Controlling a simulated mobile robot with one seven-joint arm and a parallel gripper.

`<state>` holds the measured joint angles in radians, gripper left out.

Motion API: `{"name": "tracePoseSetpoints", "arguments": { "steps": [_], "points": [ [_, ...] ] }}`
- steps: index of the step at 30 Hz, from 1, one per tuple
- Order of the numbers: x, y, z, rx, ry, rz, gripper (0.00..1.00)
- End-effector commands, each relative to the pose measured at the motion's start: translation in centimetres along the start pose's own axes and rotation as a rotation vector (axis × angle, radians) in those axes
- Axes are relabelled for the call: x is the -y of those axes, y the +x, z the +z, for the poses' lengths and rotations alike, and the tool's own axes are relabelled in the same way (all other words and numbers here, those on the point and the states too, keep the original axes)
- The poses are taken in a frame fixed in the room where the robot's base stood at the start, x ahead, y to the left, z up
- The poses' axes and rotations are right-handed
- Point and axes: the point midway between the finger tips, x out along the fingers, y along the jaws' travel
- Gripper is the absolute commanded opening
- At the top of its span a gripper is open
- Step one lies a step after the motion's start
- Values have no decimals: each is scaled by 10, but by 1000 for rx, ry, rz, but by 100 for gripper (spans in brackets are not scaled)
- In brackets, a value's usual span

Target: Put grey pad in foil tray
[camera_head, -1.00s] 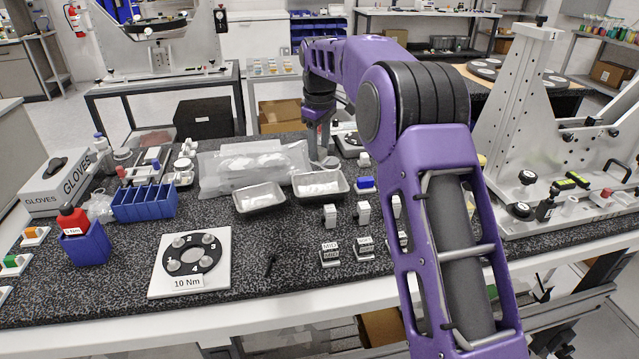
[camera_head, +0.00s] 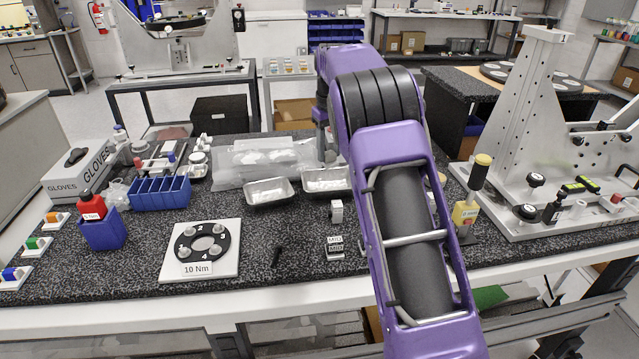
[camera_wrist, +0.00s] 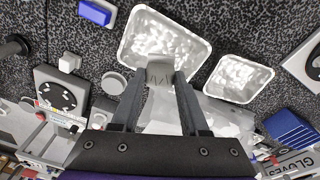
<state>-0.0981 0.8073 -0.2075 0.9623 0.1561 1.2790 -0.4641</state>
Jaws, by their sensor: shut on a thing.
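In the wrist view my gripper (camera_wrist: 160,80) is shut on a small grey pad (camera_wrist: 160,68). The tray is shiny with a crinkled pale inside. In the head view this tray (camera_head: 318,190) is partly hidden by my arm. A second foil tray (camera_head: 270,203) sits to its left, and it also shows in the wrist view (camera_wrist: 240,98).
A clear plastic bag (camera_head: 225,177) lies behind the trays. A blue divided bin (camera_head: 160,197) and a white plate with a black ring (camera_head: 233,235) are to the left. A blue block (camera_wrist: 97,12) is near the tray.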

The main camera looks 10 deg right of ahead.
Motion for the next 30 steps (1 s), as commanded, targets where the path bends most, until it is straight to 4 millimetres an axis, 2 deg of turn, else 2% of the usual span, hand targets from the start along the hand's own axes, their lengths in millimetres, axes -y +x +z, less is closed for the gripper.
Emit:
{"name": "tracePoseSetpoints", "arguments": {
  "steps": [1,3,11,17,29,30],
  "points": [
    [2,13,2,5,-1,-2,0],
    [2,26,3,4,-2,-2,0],
    [3,48,4,1,-3,-1,0],
    [4,76,8,2,-3,-1,0],
    [5,83,8,1,-3,-1,0],
    [5,82,8,0,-3,-1,51]
  ]
}}
